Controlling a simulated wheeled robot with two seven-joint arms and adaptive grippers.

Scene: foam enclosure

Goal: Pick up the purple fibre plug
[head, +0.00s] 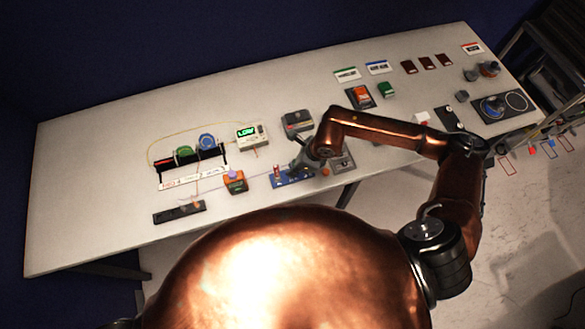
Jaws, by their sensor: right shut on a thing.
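My right gripper (299,163) is above a small blue board (283,182) near the table's front edge. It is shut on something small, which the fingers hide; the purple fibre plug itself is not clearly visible. A thin pale purple fibre runs from beside an orange box (235,184) towards the blue board and the gripper, so the held thing appears to be the plug. I cannot tell whether it touches the board. My left gripper is not in view.
On the long white table (90,180), a rack with coloured spools (207,142), a meter with a green display (252,136) and a dark strip (180,212) lie left of the gripper. A grey device (297,121) stands behind it. The table's far left is clear.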

